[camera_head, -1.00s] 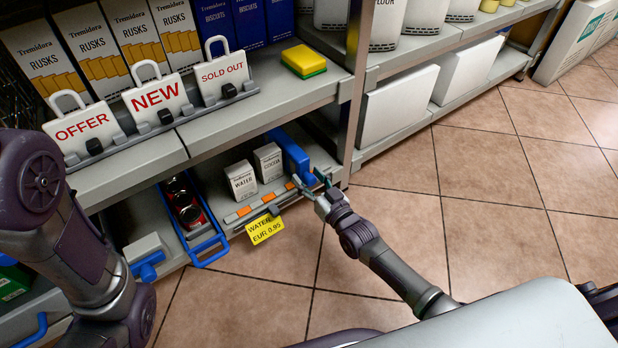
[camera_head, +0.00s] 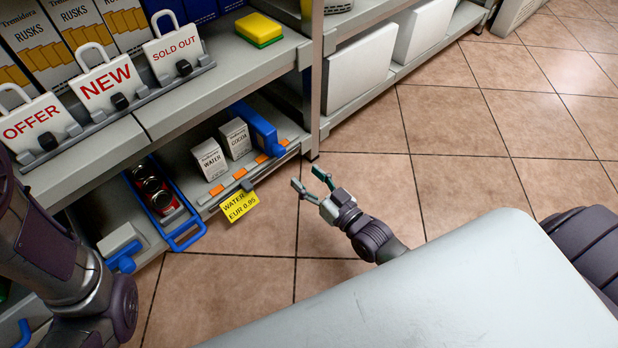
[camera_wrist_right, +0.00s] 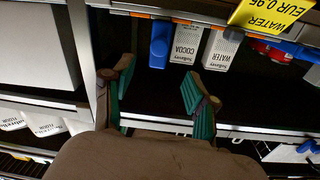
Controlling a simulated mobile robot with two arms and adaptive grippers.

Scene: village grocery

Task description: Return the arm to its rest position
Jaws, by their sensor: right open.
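My right gripper (camera_head: 311,188) is open and empty above the tiled floor in the head view, apart from the shelf. Its two green-padded fingers (camera_wrist_right: 155,90) stand apart with nothing between them in the right wrist view. My left arm shows at the left edge of the head view, but its gripper is out of the picture.
A lower shelf holds a water box (camera_head: 209,159), a cocoa box (camera_head: 236,138) and a blue item (camera_head: 259,128). A yellow price tag (camera_head: 239,205) hangs in front. A blue-handled tray (camera_head: 187,236) holds cans. The tiled floor (camera_head: 450,130) to the right is clear.

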